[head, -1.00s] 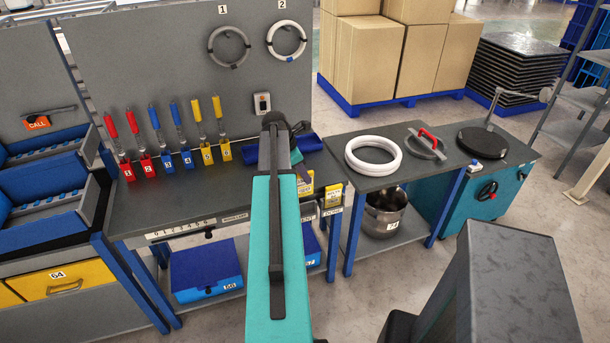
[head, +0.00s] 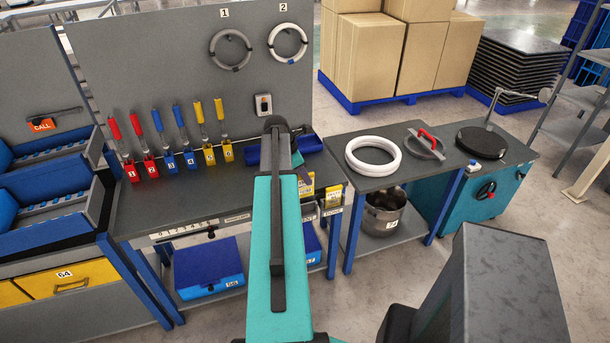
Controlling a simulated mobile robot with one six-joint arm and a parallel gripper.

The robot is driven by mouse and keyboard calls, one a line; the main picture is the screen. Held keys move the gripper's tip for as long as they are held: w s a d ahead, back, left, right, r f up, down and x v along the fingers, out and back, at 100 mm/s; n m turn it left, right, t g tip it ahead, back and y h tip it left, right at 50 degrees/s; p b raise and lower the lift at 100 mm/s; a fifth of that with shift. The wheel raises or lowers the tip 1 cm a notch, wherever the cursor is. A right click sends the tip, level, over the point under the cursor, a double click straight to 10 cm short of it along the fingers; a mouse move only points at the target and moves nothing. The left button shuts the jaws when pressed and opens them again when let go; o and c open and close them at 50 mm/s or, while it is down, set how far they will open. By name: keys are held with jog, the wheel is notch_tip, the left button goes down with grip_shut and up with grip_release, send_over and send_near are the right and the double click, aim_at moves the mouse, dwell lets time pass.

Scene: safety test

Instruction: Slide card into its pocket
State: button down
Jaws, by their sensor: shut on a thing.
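My arm (head: 277,240) reaches forward over the workbench and hides its own end. My gripper's fingers do not show, nor anything they may hold. A small part of my wrist (head: 297,158) shows just right of the arm, above the bench top. At the bench's front right corner, a yellow labelled piece (head: 306,190) is partly covered by my arm, and another (head: 333,196) stands to its right. I cannot tell whether either is a card or a pocket. White labels, one of them a label strip (head: 332,212), run along the front edge.
The bench (head: 185,200) has several red, blue and yellow tool holders (head: 188,161) at its back. A blue bin (head: 310,144) lies behind my wrist. A side table (head: 385,183) with a white ring (head: 373,156) stands to the right, apart from my arm.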

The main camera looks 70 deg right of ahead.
aim_at(305, 195)
jog(key=shift+f+b, duration=0.3)
jog(key=shift+f, duration=0.05)
jog(key=shift+f+b, duration=1.25)
jog(key=shift+f, duration=0.4)
jog(key=shift+f+b, duration=0.9)
jog(key=shift+f, duration=1.75)
jog(key=shift+f, duration=0.1)
jog(key=c, duration=1.7)
grip_release()
jog(key=shift+b+v, duration=1.5)
jog(key=shift+v, duration=5.4)
jog(key=shift+s, duration=0.1)
